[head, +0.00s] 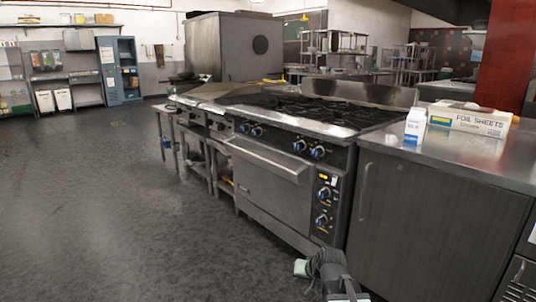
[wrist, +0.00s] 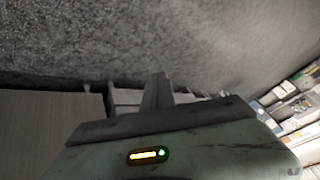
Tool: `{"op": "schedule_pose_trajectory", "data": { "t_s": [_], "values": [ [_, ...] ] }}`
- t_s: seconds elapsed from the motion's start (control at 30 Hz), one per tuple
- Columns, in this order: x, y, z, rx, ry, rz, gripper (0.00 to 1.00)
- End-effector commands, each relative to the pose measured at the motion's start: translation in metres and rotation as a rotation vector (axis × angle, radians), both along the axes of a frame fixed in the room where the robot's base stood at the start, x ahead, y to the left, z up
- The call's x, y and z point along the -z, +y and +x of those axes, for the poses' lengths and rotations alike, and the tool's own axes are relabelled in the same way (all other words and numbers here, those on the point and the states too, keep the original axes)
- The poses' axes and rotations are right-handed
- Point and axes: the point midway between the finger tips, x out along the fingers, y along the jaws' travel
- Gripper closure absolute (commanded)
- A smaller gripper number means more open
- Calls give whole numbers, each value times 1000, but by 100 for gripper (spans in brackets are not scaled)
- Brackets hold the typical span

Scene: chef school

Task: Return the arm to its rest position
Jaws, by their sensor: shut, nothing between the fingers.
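My gripper (wrist: 158,80) shows in the wrist view, its fingers together and empty, pointing away over the grey speckled floor. Part of my arm (head: 328,268) shows at the bottom of the head view, low in front of the range and the steel cabinet. The arm's links are mostly cut off by the lower picture edge, so its full pose cannot be told.
The steel range (head: 275,170) and a cabinet (head: 425,220) stand close by the arm. A milk carton (head: 415,126) and a foil sheets box (head: 468,119) stand on the counter. The floor (head: 110,210) at left is clear. Blurred coloured items (wrist: 290,105) lie right in the wrist view.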

Motion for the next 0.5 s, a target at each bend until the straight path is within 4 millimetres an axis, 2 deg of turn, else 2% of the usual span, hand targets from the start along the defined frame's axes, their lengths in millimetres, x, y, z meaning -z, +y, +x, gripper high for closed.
{"op": "schedule_pose_trajectory", "data": {
  "t_s": [0.03, 0.1, 0.2, 0.33, 0.4, 0.5],
  "values": [
    [13, -9, -28, -22, 80, -56, 100],
    [28, -22, -61, -46, 194, -133, 100],
    [41, -42, -105, -66, 350, -225, 100],
    [47, -61, -157, -84, 568, -299, 100],
    [13, -60, -156, -85, 567, -296, 100],
    [-14, -60, -155, -85, 564, -295, 100]
  ]
}}
